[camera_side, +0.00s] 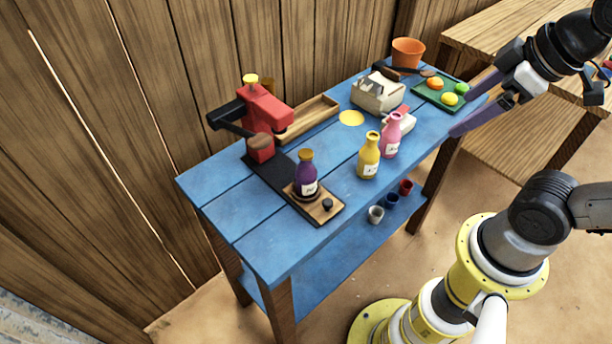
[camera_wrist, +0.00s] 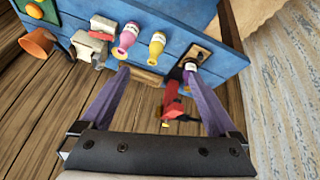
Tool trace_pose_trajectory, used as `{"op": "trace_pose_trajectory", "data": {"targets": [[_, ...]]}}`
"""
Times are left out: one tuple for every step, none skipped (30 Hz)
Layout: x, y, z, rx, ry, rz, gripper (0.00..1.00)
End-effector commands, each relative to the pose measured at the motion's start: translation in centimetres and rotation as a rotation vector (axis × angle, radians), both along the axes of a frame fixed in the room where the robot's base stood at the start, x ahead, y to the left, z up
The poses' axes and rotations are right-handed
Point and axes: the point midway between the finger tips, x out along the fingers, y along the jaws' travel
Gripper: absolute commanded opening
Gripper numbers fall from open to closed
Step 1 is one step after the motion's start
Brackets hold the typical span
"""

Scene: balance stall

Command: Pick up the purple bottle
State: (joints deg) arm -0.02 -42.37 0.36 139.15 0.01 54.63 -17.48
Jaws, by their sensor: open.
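The purple bottle (camera_side: 306,178) has an orange-brown cap and a white label. It stands upright on a wooden plate (camera_side: 326,208) at the near left end of the blue table in the side view. In the wrist view the purple bottle (camera_wrist: 190,66) shows at the tip of the right finger, which partly hides it. My gripper (camera_side: 462,112) is open and empty, with two long purple fingers, above the table's far right end, well apart from the bottle. The open gripper (camera_wrist: 156,74) also shows in the wrist view.
A yellow bottle (camera_side: 369,158) and a pink bottle (camera_side: 391,137) stand between my gripper and the purple bottle. A red press (camera_side: 264,115) stands behind the purple bottle. A green tray (camera_side: 425,97) with fruit and an orange pot (camera_side: 407,53) are at the far end.

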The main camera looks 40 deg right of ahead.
Motion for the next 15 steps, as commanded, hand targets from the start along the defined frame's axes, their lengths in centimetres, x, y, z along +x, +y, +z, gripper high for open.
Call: {"op": "trace_pose_trajectory", "data": {"targets": [[0.9, 0.1, 0.9, -0.036, 0.007, 0.073, 0.95], [1.4, 0.2, 1.5, -0.06, 0.014, 0.123, 0.95], [2.3, 0.4, 2.1, -0.09, 0.027, 0.194, 0.95], [3.0, 0.6, 2.6, -0.114, 0.037, 0.251, 0.95], [3.8, 0.8, 3.1, -0.138, 0.05, 0.311, 0.95], [5.0, 1.2, 3.6, -0.167, 0.066, 0.391, 0.95], [5.9, 1.5, 3.9, -0.189, 0.081, 0.451, 0.95], [6.8, 1.9, 4.2, -0.208, 0.095, 0.51, 0.95], [8.1, 2.4, 4.4, -0.232, 0.114, 0.589, 0.95], [9.1, 2.9, 4.5, -0.249, 0.129, 0.648, 0.95], [10.1, 3.4, 4.6, -0.265, 0.144, 0.707, 0.95], [11.5, 4.2, 4.5, -0.284, 0.165, 0.784, 0.95], [12.5, 4.8, 4.3, -0.297, 0.179, 0.841, 0.95], [13.5, 5.4, 4.1, -0.307, 0.195, 0.894, 0.95], [14.8, 6.3, 3.7, -0.32, 0.216, 0.963, 0.95]]}}
